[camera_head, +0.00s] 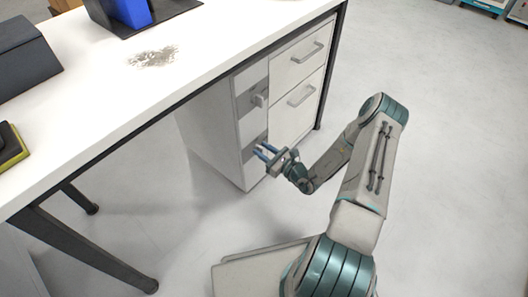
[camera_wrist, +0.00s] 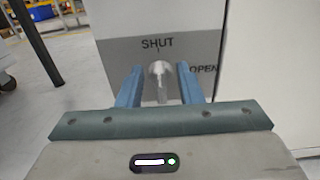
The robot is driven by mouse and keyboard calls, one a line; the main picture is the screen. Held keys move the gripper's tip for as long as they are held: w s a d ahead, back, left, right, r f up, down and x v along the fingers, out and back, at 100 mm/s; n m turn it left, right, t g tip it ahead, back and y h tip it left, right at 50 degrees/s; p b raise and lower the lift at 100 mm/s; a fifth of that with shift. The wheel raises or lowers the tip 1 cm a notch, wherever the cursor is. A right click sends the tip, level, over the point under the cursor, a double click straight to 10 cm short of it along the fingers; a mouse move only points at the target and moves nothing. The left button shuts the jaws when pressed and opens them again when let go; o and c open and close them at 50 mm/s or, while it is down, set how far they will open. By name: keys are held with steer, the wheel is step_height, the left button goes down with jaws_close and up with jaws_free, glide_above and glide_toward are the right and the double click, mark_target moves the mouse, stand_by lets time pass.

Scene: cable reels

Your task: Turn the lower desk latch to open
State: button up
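The lower desk latch (camera_wrist: 160,75) is a small metal knob with a lever hanging down, on a grey plate (camera_wrist: 120,48). The plate reads SHUT above the knob and OPEN to its right. My gripper (camera_wrist: 160,82) has its two blue fingers apart, one on each side of the latch, with visible gaps to the lever. In the head view my gripper (camera_head: 264,152) reaches the lower front of the desk cabinet (camera_head: 224,128) and hides the lower latch. An upper latch (camera_head: 260,99) shows above it.
Two drawers with bar handles, the upper drawer (camera_head: 301,55) and the lower drawer (camera_head: 297,105), are right of the latches. The white desk top (camera_head: 95,90) overhangs the cabinet. A dark desk leg (camera_head: 95,255) stands at the left.

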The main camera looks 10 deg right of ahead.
steer(key=c, duration=0.7)
steer(key=shift+o, duration=0.2)
steer(key=m+p, duration=0.1)
steer(key=m, duration=0.1)
steer(key=m+p, duration=0.1)
steer(key=m, duration=0.1)
steer(key=m+p, duration=0.1)
steer(key=m, duration=0.1)
steer(key=shift+w+d+p, duration=0.15)
steer(key=shift+d+p, duration=0.15)
steer(key=m, duration=0.4)
steer(key=m+p, duration=0.1)
steer(key=m, duration=0.3)
steer(key=f+m, duration=0.1)
steer(key=m, duration=0.3)
steer(key=shift+w+d+p, duration=0.15)
steer(key=shift+d+p, duration=0.05)
steer(key=shift+p, duration=0.15)
steer(key=shift+f, duration=0.1)
